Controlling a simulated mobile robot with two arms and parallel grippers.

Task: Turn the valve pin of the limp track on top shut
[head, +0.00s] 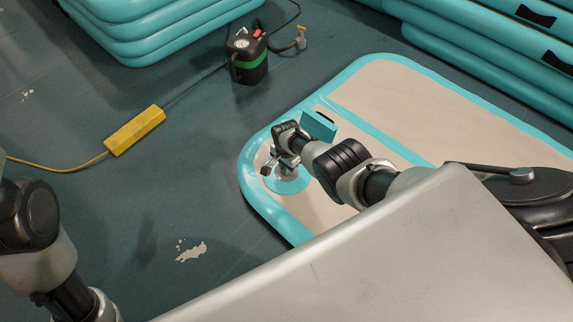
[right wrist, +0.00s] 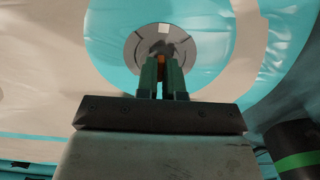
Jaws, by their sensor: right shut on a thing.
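The limp track (head: 400,100) lies flat, with a beige top and a teal border. Its round valve, with a grey ring (right wrist: 132,46), sits in a teal disc (head: 296,184) near the track's left end. My right gripper (head: 276,168) reaches down over the valve. In the right wrist view my right gripper (right wrist: 161,70) is shut on the small orange valve pin (right wrist: 161,59) at the valve's centre. The fingers hide most of the pin, so its turn position cannot be told. My left arm shows at the left edge, but its gripper is out of view.
A black pump (head: 249,62) with a green band stands behind the track, with a hose and nozzle (head: 300,40). A yellow power strip (head: 135,131) and cable lie on the floor. Teal tracks are stacked at the back left (head: 160,35) and back right (head: 480,50). Floor left of the track is mostly clear.

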